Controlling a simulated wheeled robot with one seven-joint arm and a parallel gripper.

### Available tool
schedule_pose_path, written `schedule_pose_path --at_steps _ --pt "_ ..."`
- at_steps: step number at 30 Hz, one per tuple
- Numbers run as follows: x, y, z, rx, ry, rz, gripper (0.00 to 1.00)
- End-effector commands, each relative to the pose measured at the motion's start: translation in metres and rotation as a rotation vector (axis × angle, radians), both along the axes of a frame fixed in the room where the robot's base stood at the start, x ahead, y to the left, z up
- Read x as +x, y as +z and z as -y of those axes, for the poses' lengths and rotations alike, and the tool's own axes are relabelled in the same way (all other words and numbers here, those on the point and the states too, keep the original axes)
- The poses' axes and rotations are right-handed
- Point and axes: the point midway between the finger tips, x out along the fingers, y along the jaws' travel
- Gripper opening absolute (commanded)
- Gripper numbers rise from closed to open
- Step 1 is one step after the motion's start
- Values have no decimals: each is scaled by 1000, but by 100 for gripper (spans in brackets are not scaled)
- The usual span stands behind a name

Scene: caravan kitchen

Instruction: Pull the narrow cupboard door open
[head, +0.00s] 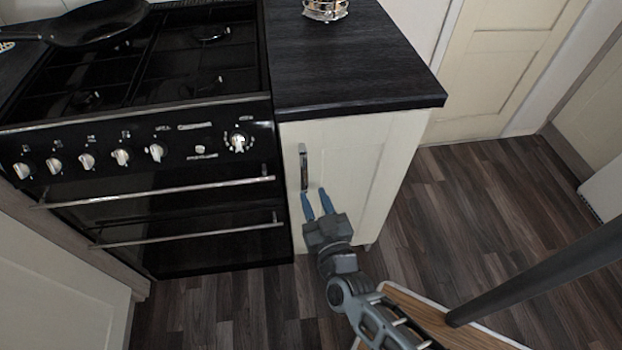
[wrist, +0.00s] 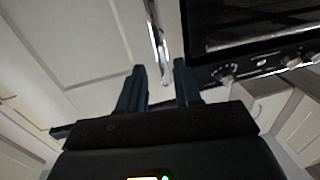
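The narrow cupboard door (head: 345,170) is cream and looks shut, right of the black oven under the dark worktop. Its upright metal handle (head: 303,167) sits near the door's left edge. My gripper (head: 317,200) is open, its two blue fingers pointing at the door just below the handle. In the wrist view the door (wrist: 75,45) fills the upper left, and the handle (wrist: 160,50) shows beyond the gap between the fingers of my gripper (wrist: 160,85). Nothing is held. I cannot tell whether a fingertip touches the door.
The black oven (head: 160,225) has two horizontal rails and a row of knobs close to the left of the handle. The dark worktop (head: 350,65) overhangs the door and carries a metal rack (head: 325,9). The wooden floor (head: 470,210) to the right is clear.

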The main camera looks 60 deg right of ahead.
Motion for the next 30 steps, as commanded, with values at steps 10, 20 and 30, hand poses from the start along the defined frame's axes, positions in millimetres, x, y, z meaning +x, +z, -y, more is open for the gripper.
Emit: schedule_pose_path --at_steps 10,20,30 --pt "38 2 35 -2 1 2 34" --pt "47 1 43 0 2 0 34" --pt "46 1 43 -1 2 1 13"
